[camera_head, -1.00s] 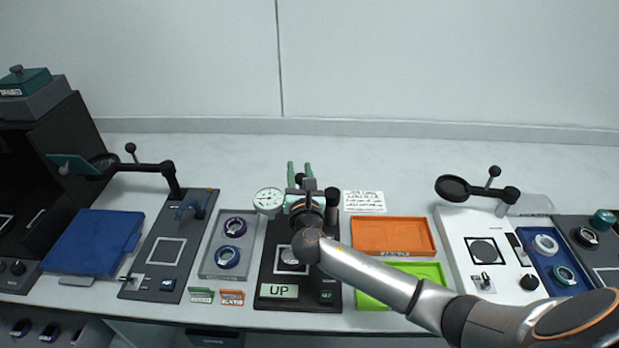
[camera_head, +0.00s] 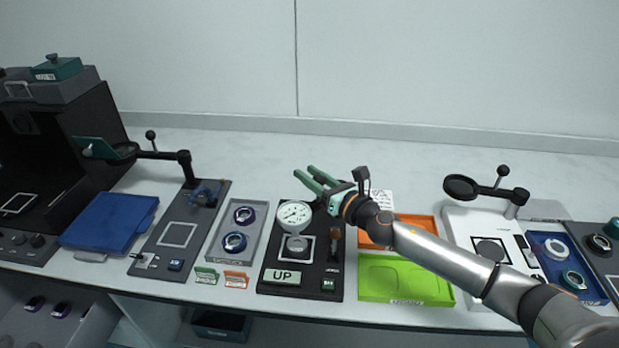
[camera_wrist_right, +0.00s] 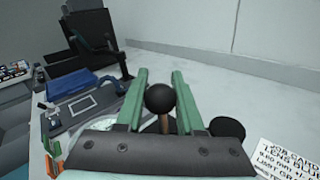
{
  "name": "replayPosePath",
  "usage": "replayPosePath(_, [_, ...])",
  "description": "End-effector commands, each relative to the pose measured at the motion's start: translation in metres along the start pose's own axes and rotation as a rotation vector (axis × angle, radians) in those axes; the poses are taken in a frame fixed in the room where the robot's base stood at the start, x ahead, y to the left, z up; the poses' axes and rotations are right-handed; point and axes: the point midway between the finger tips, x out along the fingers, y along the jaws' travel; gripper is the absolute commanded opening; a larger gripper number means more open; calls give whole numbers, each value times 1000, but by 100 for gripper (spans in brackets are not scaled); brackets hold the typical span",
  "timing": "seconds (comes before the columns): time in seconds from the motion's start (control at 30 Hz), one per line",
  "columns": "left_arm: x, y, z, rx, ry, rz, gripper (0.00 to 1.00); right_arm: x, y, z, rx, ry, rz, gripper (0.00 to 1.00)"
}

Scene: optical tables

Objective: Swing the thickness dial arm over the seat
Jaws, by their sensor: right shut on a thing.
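The thickness gauge's white dial (camera_head: 295,215) hangs above the back part of the black gauge base (camera_head: 273,258). A round grey disc (camera_head: 297,243) shows just below the dial, inside the white square outline of the seat. My right gripper (camera_head: 304,171) reaches in from the right behind the dial, its green fingers pointing back and left. In the right wrist view, its fingers are shut on a black ball knob (camera_wrist_right: 161,97) on a short stem. A black post top (camera_wrist_right: 227,128) stands right of the fingers. The dial's contact with the disc cannot be made out. My left gripper is out of view.
The base carries an "UP" sign (camera_head: 282,277) and a brown-handled knob (camera_head: 318,242). A grey tray with rings (camera_head: 217,249) is left; orange (camera_head: 428,238) and green (camera_head: 371,292) trays are right. A printed card (camera_head: 381,201) lies behind. The back table strip is clear.

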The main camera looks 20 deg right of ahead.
Motion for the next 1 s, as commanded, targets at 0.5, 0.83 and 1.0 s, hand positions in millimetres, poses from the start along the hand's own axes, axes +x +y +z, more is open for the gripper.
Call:
replayPosePath(0.5, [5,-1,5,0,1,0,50,-4,1,1,-1,9,59,0])
replayPosePath(0.83, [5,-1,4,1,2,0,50,-4,1,1,-1,10,58,55])
replayPosePath(1.0, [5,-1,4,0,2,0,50,-4,1,1,0,10,58,65])
